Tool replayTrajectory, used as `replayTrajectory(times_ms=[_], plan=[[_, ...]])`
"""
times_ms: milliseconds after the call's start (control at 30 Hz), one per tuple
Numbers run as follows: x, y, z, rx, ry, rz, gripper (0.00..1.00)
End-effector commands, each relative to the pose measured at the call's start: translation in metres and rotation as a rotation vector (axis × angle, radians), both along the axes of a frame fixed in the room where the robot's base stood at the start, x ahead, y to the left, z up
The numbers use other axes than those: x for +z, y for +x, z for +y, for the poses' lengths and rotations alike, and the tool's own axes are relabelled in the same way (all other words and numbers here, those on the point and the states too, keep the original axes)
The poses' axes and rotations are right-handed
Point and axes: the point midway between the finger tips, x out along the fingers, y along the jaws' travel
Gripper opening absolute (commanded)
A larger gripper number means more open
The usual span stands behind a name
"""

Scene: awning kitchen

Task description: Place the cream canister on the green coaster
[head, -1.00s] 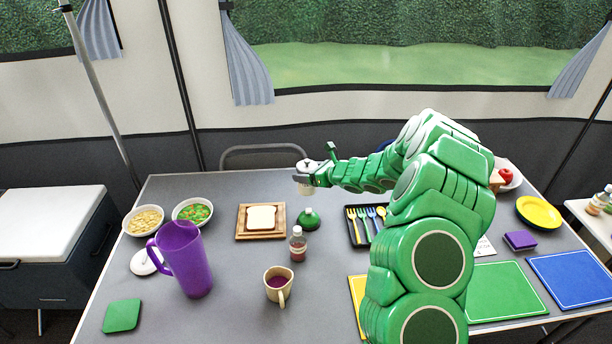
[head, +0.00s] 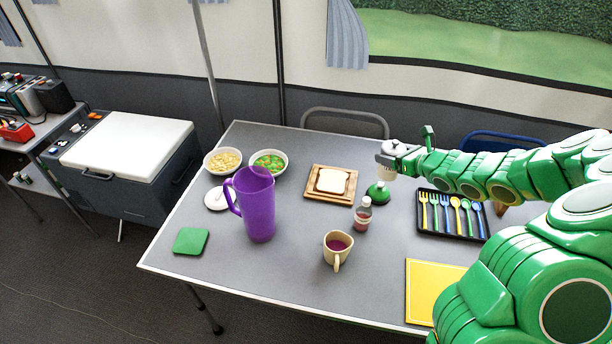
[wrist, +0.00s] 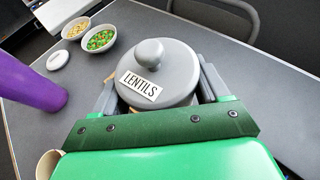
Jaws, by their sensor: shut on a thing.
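The cream canister (head: 387,173) has a grey knobbed lid, and its label reads LENTILS in the wrist view (wrist: 158,72). My gripper (head: 392,156) is shut on the canister near its lid and holds it upright above the back part of the table. In the wrist view a finger of my gripper (wrist: 158,100) lies on each side of the lid. The canister's lower body is hidden there. The green coaster (head: 190,240) is a flat square at the table's front left corner, bare, well to the left of my gripper.
A tall purple pitcher (head: 257,207) stands between canister and coaster. Two bowls (head: 222,161) and a white lid (head: 214,200) lie behind the coaster.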

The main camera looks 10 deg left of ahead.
Motion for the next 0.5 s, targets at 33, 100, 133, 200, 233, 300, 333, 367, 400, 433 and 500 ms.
replayTrajectory(times_ms=[33,100,133,200,233,300,333,367,400,433,500], plan=[[0.001,0.0,0.0,0.0,0.001,-0.001,0.4],[0.001,0.0,0.0,0.0,0.001,-0.001,0.4],[0.001,0.0,0.0,0.0,0.0,-0.001,0.4],[0.003,0.0,0.0,0.0,0.0,-0.001,0.4],[0.005,0.0,0.0,0.001,-0.001,-0.002,0.4],[0.012,0.0,0.0,0.001,0.001,-0.003,0.4],[0.017,0.0,0.0,0.002,0.0,-0.005,0.4],[0.022,0.0,0.0,0.002,-0.001,-0.005,0.4],[0.03,0.0,0.0,0.003,-0.002,-0.007,0.4],[0.036,0.0,0.0,0.002,-0.002,-0.007,0.4],[0.049,0.0,0.0,0.001,-0.002,-0.006,0.4]])
